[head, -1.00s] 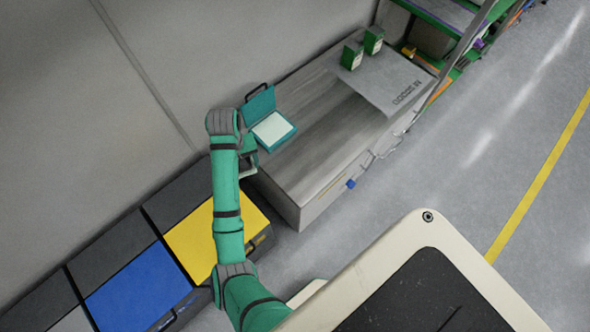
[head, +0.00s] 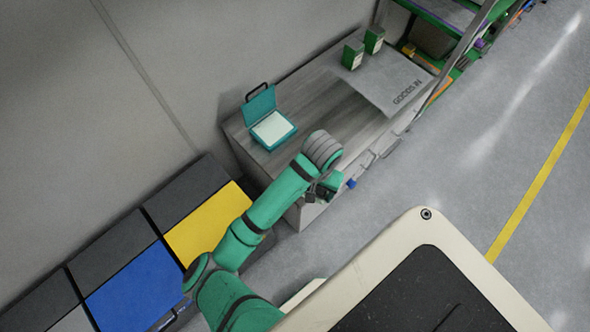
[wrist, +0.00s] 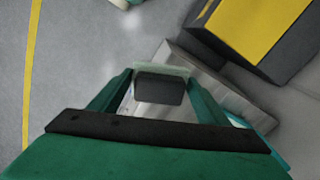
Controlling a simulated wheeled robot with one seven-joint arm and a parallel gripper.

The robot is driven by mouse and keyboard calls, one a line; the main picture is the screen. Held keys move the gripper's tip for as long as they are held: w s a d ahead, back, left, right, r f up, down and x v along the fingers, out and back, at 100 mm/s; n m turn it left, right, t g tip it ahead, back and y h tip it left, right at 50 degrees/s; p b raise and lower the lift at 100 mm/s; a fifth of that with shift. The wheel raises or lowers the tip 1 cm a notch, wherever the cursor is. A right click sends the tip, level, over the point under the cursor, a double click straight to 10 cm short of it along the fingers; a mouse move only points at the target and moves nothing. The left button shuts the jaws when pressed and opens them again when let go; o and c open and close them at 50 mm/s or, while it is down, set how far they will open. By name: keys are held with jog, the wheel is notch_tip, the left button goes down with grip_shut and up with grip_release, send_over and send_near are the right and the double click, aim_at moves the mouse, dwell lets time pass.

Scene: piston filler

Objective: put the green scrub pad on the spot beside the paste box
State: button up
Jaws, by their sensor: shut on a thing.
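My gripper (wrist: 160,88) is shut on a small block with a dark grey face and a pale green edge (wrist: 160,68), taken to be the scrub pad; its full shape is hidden. In the head view my gripper (head: 323,191) hangs over the front edge of the grey counter (head: 340,115), and the pad cannot be made out clearly. An open teal box with a pale inside (head: 272,128) stands on the counter's left end, lid up; it may be the paste box. My gripper is apart from it, towards the front right. No marked spot can be made out.
Two green cartons (head: 352,55) stand at the counter's back right by a grey "GOODS IN" mat (head: 388,82). Yellow (head: 205,228) and blue (head: 140,287) panels lie left of my arm. The counter's middle is clear.

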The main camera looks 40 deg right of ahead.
jog(key=w+f, duration=0.3)
jog(key=w, duration=0.1)
jog(key=w+d+f, duration=0.1)
jog(key=w+f, duration=0.2)
jog(key=w, duration=0.1)
jog(key=w+d+f, duration=0.1)
jog(key=w+f, duration=0.2)
jog(key=w, duration=0.1)
jog(key=shift+f, duration=1.65)
jog(key=shift+f, duration=0.1)
jog(key=o, duration=1)
notch_tip(320, 180, up, 12)
jog(key=shift+d, duration=0.1)
